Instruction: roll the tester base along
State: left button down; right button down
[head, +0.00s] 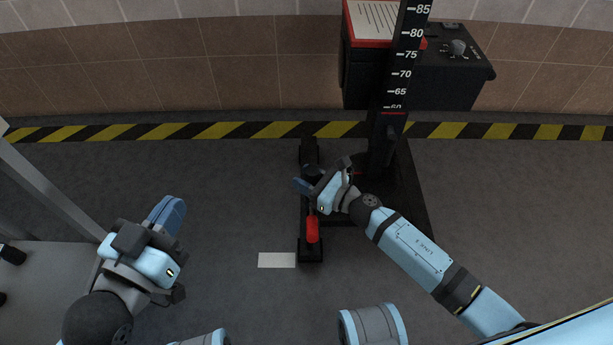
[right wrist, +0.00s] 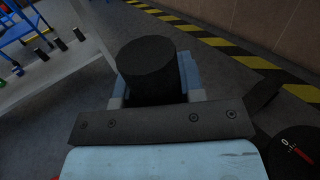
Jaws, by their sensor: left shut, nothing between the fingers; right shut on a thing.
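The tester base (head: 418,205) is a low black frame on the floor, with a tall black column (head: 401,75) marked with a white number scale. A black beam with a red handle (head: 312,229) forms its left side. My right gripper (head: 308,187) is over this beam, shut on a black round post (right wrist: 147,65). The post stands up between the fingers in the right wrist view; its lower part is hidden. My left gripper (head: 170,212) is shut and empty, apart from the base, over bare floor at the left.
A white floor patch (head: 277,260) lies left of the beam's near end. A yellow-black stripe (head: 220,131) runs along the wall. A dark console (head: 465,75) with a knob stands behind the column. Grey framework (head: 50,190) is at far left. Floor between is clear.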

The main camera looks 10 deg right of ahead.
jog(key=shift+w+d+r, duration=0.1)
jog(key=shift+w+d, duration=0.1)
jog(key=shift+w, duration=0.05)
jog(key=c, duration=1)
grip_release()
jog(key=shift+c, duration=0.2)
jog(key=o, duration=0.3)
pick_arm(q)
jog(key=shift+w+r, duration=0.1)
jog(key=shift+w, duration=0.05)
pick_arm(e)
jog(key=shift+a, duration=0.1)
jog(key=shift+s, duration=0.15)
pick_arm(q)
jog(key=shift+s+d+f+n+g+p, duration=0.35)
jog(key=shift+s+n+p, duration=0.25)
jog(key=shift+n+p, duration=0.35)
pick_arm(e)
jog(key=v, duration=1.3)
jog(key=shift+d, duration=0.3)
